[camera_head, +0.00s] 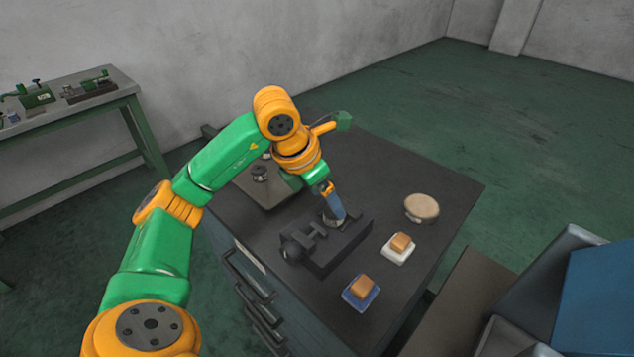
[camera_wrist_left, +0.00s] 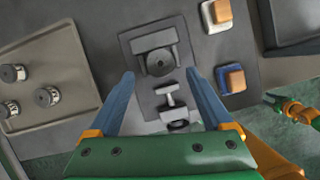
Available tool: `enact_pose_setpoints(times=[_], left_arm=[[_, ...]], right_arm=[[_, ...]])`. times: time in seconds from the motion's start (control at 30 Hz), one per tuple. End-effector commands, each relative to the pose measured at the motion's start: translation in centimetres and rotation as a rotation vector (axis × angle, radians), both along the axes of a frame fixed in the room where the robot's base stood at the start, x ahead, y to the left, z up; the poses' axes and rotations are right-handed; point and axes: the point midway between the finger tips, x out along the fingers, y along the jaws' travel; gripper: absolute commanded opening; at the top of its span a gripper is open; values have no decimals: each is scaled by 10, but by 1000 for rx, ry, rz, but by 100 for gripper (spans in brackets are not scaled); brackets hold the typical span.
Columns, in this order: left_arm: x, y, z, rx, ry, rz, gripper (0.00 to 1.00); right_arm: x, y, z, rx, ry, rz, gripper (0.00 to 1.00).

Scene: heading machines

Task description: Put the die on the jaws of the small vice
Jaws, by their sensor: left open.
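The small vice (camera_head: 322,248) is dark and sits on the dark cabinet top; in the left wrist view (camera_wrist_left: 125,48) its screw and handle point toward my gripper. A grey round die (camera_wrist_left: 158,63) with a dark centre lies flat on its jaws; in the head view it is mostly hidden by my fingers. My left gripper (camera_head: 336,212) points down over the vice. In the left wrist view (camera_wrist_left: 160,76) its two blue fingers are wide apart, one on each side of the die, with visible gaps and nothing held.
A grey tray (camera_wrist_left: 70,55) beside the vice holds several small round metal parts. A white pad (camera_head: 397,257) and a blue pad (camera_head: 348,296) each carry a wooden block. A round tan disc (camera_head: 421,207) lies farther right. A bench (camera_head: 125,85) stands at the wall.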

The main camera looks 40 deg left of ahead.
Motion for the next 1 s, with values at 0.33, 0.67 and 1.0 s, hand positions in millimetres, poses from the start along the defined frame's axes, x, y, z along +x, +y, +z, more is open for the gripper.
enact_pose_setpoints(times=[0.33,0.67,1.0], left_arm=[[-26,7,67,1,-1,0,83],[-28,7,69,0,1,0,83],[-27,7,114,0,0,0,83]], right_arm=[[0,1,8,1,0,1,50],[0,1,8,2,0,0,50],[0,2,53,3,1,0,50]])
